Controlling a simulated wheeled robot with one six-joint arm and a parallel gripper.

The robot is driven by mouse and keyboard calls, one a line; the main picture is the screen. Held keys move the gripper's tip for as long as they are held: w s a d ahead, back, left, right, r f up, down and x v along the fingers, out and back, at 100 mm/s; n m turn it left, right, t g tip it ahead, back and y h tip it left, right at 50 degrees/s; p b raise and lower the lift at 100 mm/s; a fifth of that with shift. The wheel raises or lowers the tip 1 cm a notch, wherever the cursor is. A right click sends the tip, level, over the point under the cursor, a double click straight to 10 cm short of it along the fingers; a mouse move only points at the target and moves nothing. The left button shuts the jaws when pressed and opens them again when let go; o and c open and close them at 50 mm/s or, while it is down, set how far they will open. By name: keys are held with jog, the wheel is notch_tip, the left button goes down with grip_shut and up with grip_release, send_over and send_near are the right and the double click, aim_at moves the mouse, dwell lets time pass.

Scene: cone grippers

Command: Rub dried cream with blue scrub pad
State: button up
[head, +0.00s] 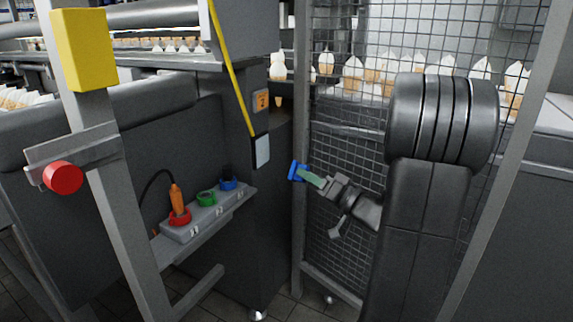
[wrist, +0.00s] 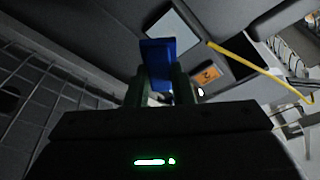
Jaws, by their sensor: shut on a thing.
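My gripper (head: 311,179) is shut on the blue scrub pad (head: 296,171), which sticks out beyond the green fingers. In the wrist view the pad (wrist: 158,54) stands between the two fingers (wrist: 157,88). A pale rectangular plate (head: 262,151) is on the dark machine post, to the left of and slightly above the pad in the head view. In the wrist view the plate (wrist: 178,32) shows just beyond the pad. The pad looks apart from it, but the exact gap is unclear. I cannot clearly make out dried cream on any surface.
A wire mesh guard (head: 345,140) stands behind my arm, with its frame post close to the pad. A yellow strip (head: 231,75) runs down to the plate, near an orange label (head: 261,101). A grey holder (head: 207,213) with coloured rings and an orange-handled tool (head: 177,200) is lower left.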

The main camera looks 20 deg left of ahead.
jog(key=shift+a, duration=0.1)
jog(key=a, duration=0.6)
jog(key=shift+w+a, duration=0.3)
jog(key=shift+a, duration=0.1)
jog(key=shift+a, duration=1)
dwell(0.5)
jog(key=shift+r, duration=0.15)
jog(key=shift+d+r+p, duration=0.15)
jog(key=shift+r+p, duration=0.2)
jog(key=shift+r, duration=1.5)
jog(key=shift+b, duration=0.35)
jog(key=shift+f, duration=0.1)
jog(key=shift+a+f, duration=0.15)
jog(key=shift+f, duration=0.85)
jog(key=shift+a+f, duration=0.1)
jog(key=shift+f, duration=0.85)
